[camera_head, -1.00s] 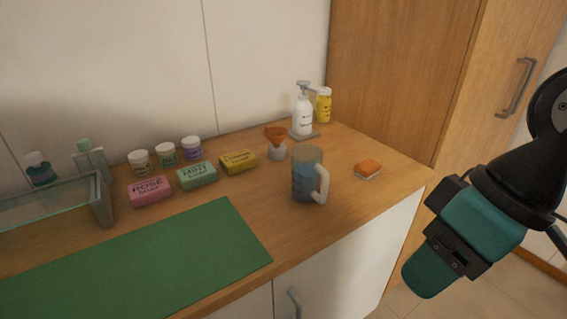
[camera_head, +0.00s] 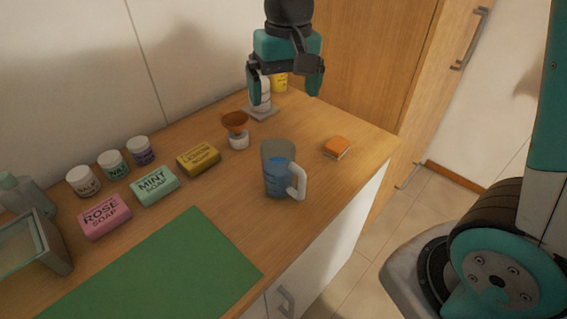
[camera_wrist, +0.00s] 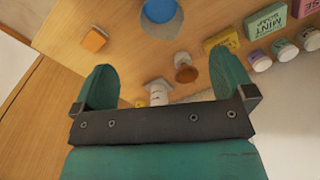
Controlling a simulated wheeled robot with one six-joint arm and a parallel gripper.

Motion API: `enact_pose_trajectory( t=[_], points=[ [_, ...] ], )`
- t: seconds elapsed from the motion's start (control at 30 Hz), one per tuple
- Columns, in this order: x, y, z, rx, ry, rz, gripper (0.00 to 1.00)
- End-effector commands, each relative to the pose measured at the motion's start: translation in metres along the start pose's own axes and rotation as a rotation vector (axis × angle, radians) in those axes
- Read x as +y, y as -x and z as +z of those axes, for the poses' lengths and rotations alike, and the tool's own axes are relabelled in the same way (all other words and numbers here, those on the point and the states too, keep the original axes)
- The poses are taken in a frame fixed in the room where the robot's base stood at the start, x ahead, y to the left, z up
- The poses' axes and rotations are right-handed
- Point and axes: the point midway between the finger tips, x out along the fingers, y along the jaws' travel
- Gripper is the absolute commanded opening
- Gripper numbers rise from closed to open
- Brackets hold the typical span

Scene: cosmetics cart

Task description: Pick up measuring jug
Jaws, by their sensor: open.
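The measuring jug (camera_head: 277,170) stands upright on the wooden counter, with blue content or marking low in it and a white handle on its right side. In the wrist view the jug (camera_wrist: 161,18) shows at the top edge as a round blue shape, partly cut off. My gripper (camera_head: 285,92) is open and empty. It hangs above the back of the counter, behind and above the jug, in front of the pump bottle. In the wrist view its two teal fingers (camera_wrist: 165,80) are spread apart, with the jug beyond the tips.
An orange sponge (camera_head: 338,146) lies right of the jug. A brown-topped funnel-like item (camera_head: 236,125) stands behind left. Lemon (camera_head: 198,158), mint (camera_head: 154,186) and rose (camera_head: 104,216) soaps, small jars (camera_head: 113,164), a pump bottle (camera_head: 260,98) and a green mat (camera_head: 150,275) share the counter.

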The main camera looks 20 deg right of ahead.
Motion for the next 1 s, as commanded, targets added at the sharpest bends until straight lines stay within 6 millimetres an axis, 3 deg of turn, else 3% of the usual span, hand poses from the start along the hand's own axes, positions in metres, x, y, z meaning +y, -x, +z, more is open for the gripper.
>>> enact_pose_trajectory(
  t=[0.07,0.5,0.83,1.0],
  points=[
    [0.001,-0.007,-0.004,-0.005,-0.018,0.008,1.0],
    [0.003,-0.101,-0.003,-0.006,-0.017,0.009,1.0],
    [0.002,-0.129,-0.004,-0.005,-0.016,0.008,1.0],
    [0.001,-0.154,-0.005,-0.006,-0.016,0.008,1.0]
  ],
)
